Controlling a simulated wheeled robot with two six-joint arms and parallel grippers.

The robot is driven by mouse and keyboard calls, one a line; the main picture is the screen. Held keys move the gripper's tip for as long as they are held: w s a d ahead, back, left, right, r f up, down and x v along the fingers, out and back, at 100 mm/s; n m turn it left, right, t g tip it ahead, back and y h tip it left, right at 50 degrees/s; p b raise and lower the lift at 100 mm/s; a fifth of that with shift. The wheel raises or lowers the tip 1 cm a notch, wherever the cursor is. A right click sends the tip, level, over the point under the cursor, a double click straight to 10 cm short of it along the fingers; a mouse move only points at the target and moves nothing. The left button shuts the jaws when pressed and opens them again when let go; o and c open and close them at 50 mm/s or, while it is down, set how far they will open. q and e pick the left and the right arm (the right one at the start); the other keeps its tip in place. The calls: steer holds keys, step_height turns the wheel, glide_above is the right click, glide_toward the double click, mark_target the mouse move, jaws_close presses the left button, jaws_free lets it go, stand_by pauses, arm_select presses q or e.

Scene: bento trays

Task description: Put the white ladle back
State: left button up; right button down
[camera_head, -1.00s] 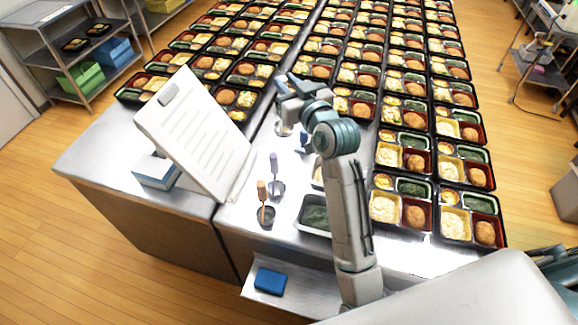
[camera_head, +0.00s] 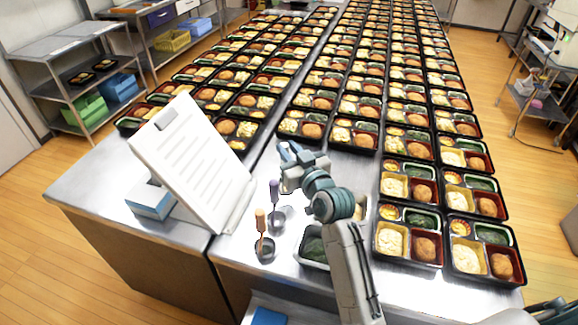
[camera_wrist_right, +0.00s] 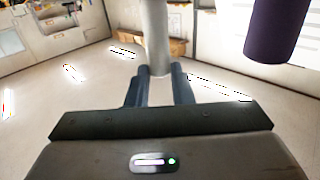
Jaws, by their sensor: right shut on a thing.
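My right gripper (camera_head: 288,158) is shut on the white ladle, whose pale handle (camera_wrist_right: 158,35) stands up between the two fingers in the wrist view. In the head view the ladle's bowl and any holder under it are hidden or cannot be made out behind my gripper. The purple-handled ladle (camera_head: 274,192) stands in a small round holder (camera_head: 279,222), just in front of my right gripper. Its dark handle (camera_wrist_right: 278,28) shows close by at the upper right of the wrist view. An orange-handled ladle (camera_head: 261,222) stands in another holder (camera_head: 264,250). My left gripper is not in view.
A white clipboard-like stand (camera_head: 190,160) leans left of the ladles. A metal food pan (camera_head: 309,243) with green contents sits beside my right arm. Rows of filled bento trays (camera_head: 408,262) cover the right and back of the table. A blue-white box (camera_head: 150,202) lies at left.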

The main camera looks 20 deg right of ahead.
step_height(320, 180, down, 4)
steer(key=shift+f, duration=0.1)
steer(key=shift+f, duration=0.1)
steer(key=c, duration=1.3)
jaws_free()
steer(key=shift+s+d+b, duration=0.4)
steer(key=shift+s+b, duration=0.05)
steer(key=shift+s, duration=1.5)
steer(key=shift+s+d+b, duration=0.35)
steer(key=shift+s+b, duration=0.1)
steer(key=shift+s, duration=1.55)
steer(key=shift+s+d+b, duration=0.4)
steer(key=shift+s+b, duration=0.05)
steer(key=shift+s, duration=1.5)
